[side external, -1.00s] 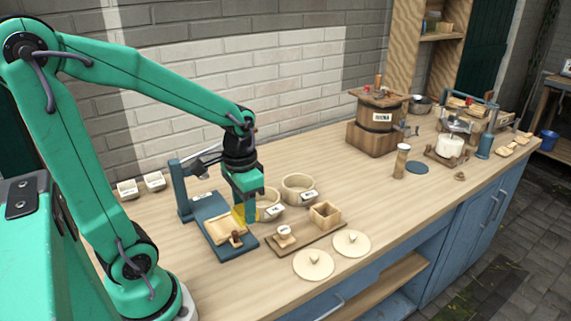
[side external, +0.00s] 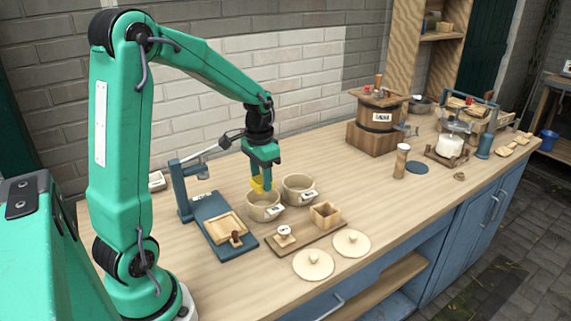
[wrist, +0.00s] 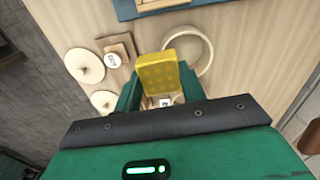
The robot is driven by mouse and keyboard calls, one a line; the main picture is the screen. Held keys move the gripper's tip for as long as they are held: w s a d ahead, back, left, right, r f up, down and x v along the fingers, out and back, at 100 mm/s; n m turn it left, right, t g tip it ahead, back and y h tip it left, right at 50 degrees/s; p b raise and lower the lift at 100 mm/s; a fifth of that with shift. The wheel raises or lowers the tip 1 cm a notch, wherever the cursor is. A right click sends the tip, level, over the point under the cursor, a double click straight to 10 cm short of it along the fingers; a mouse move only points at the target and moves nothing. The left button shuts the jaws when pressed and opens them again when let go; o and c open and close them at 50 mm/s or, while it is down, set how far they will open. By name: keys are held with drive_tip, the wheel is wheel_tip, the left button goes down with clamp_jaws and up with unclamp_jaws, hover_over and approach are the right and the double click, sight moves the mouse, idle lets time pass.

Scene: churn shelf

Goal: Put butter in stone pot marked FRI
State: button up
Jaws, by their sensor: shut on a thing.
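My gripper (side external: 262,172) is shut on a yellow block of butter (side external: 257,185), held tilted over the left of two cream stone pots. In the wrist view the butter (wrist: 165,74) sticks out between the fingers. The left pot (side external: 263,211) is below the butter, and the right pot (side external: 298,193) stands close beside it. Each pot has a small tag on its front, too small to read here. In the wrist view one pot's rim (wrist: 205,48) shows partly behind the butter.
A blue stand (side external: 225,232) with a wooden tray and lever is to the left. Two round lids (side external: 314,264) and a wooden board (side external: 297,240) with a square box are in front. A churn (side external: 378,120) stands at the back.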

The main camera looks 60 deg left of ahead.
drive_tip(key=w+a, duration=0.1)
drive_tip(key=a+f, duration=0.1)
drive_tip(key=a, duration=0.1)
drive_tip(key=w+a, duration=0.1)
drive_tip(key=shift+w+a+f, duration=0.35)
drive_tip(key=shift+f, duration=0.2)
drive_tip(key=shift+f, duration=2.1)
drive_tip(key=shift+f, duration=2.8)
idle(1.2)
drive_tip(key=shift+r, duration=0.1)
idle(0.4)
drive_tip(key=o, duration=1)
drive_tip(key=c, duration=0.4)
